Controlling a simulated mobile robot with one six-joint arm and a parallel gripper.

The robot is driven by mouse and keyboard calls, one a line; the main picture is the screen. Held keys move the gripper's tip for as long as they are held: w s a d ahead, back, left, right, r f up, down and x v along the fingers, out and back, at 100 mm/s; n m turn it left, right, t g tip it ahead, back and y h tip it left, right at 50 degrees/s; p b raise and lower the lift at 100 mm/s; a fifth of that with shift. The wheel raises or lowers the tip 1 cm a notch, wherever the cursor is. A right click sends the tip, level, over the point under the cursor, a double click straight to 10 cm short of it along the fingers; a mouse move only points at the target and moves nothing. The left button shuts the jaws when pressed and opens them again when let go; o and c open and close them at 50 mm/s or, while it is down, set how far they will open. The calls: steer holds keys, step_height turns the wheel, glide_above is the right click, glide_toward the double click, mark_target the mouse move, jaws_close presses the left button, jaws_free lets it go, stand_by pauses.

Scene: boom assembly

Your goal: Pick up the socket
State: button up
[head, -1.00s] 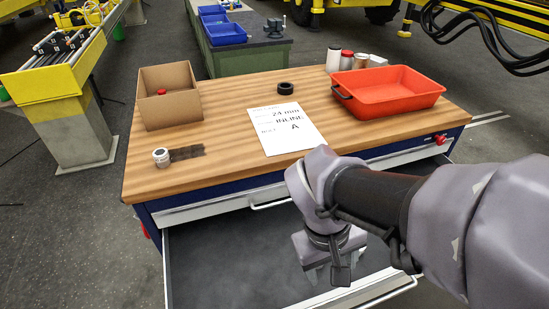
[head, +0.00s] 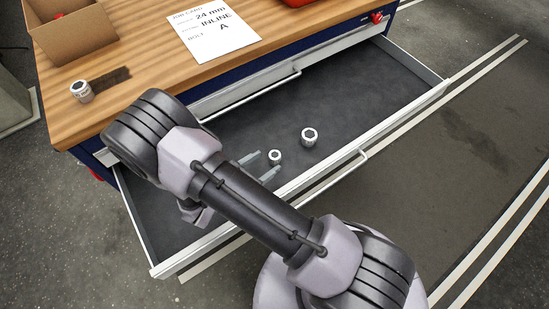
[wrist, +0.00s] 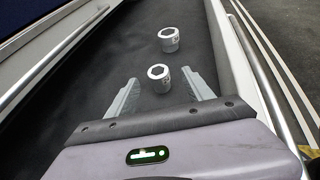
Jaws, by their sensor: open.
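Two silver sockets stand in the open drawer (head: 370,85). The smaller socket (head: 275,157) is close to my gripper (head: 259,166). The larger socket (head: 309,137) stands further right in the head view. In the wrist view my gripper (wrist: 160,98) is open, and the smaller socket (wrist: 159,77) shows between and just beyond its fingertips, apart from them. The larger socket (wrist: 169,39) is farther off. A third socket (head: 81,91) stands on the wooden bench top (head: 140,75) at the left.
A job card (head: 214,32) reading 24 mm, INLINE, A lies on the bench beside a cardboard box (head: 72,40). The drawer's front wall and handle (head: 345,168) run close to my arm. The right part of the drawer is clear.

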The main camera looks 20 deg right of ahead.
mark_target(279, 154)
steer(key=b+x, duration=0.1)
steer(key=x, duration=0.2)
steer(key=b+x, duration=0.1)
steer(key=x, duration=0.2)
steer(key=f+b+x, duration=0.1)
steer(key=x, duration=0.2)
steer(key=shift+w+a, duration=0.1)
steer(key=shift+a, duration=0.1)
steer(key=shift+w+d, duration=0.15)
steer(key=shift+d, duration=0.05)
steer(key=shift+r, duration=0.1)
jaws_close()
